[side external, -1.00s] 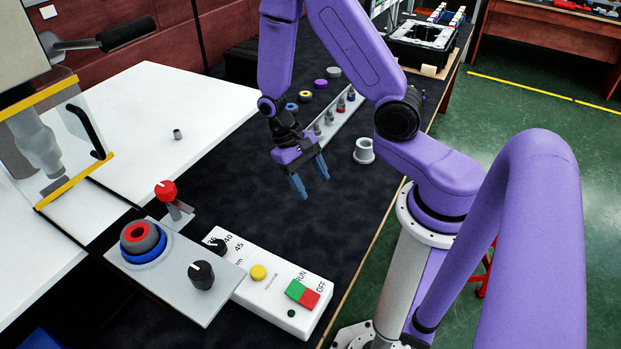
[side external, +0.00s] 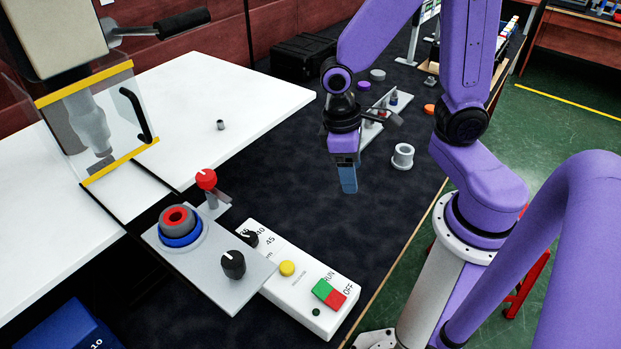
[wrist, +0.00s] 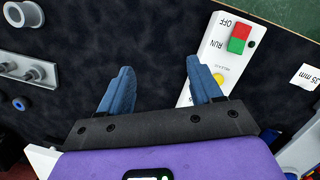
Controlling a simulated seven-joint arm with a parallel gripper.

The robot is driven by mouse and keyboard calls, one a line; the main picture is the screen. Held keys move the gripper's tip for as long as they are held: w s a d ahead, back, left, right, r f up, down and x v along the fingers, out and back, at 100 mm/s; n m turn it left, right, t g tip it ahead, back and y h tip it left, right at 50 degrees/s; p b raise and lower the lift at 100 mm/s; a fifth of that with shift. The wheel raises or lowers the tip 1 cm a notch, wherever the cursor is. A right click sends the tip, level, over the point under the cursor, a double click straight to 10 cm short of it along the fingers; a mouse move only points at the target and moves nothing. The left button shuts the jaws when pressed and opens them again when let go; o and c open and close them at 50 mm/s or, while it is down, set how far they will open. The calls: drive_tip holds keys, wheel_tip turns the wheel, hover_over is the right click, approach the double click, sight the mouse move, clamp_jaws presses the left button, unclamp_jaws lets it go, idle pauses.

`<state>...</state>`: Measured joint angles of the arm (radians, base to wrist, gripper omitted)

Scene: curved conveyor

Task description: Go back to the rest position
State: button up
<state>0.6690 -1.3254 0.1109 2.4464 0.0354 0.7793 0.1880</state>
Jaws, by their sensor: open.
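My gripper (side external: 347,178) hangs over the dark mat (side external: 290,215), pointing down, with nothing visible in it. In the side external view it is seen edge-on, so its fingers overlap. In the wrist view my gripper (wrist: 160,88) shows two blue fingers wide apart, with bare dark mat between them. The fingers are clear of the objects around them.
The white control box (side external: 300,280) with green and red buttons stands at the front. A plate (side external: 180,245) beside it carries stacked rings and knobs. A grey flanged cup (side external: 403,155) stands right of my gripper. A peg rack (side external: 378,130) lies behind. The white table (side external: 200,110) is left.

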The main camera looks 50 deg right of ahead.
drive_tip(key=s+a+r+n+t+y, duration=0.1)
drive_tip(key=s+r+n+t, duration=0.1)
drive_tip(key=s+r+n, duration=0.5)
drive_tip(key=shift+s+a+n, duration=0.3)
drive_tip(key=shift+s, duration=0.7)
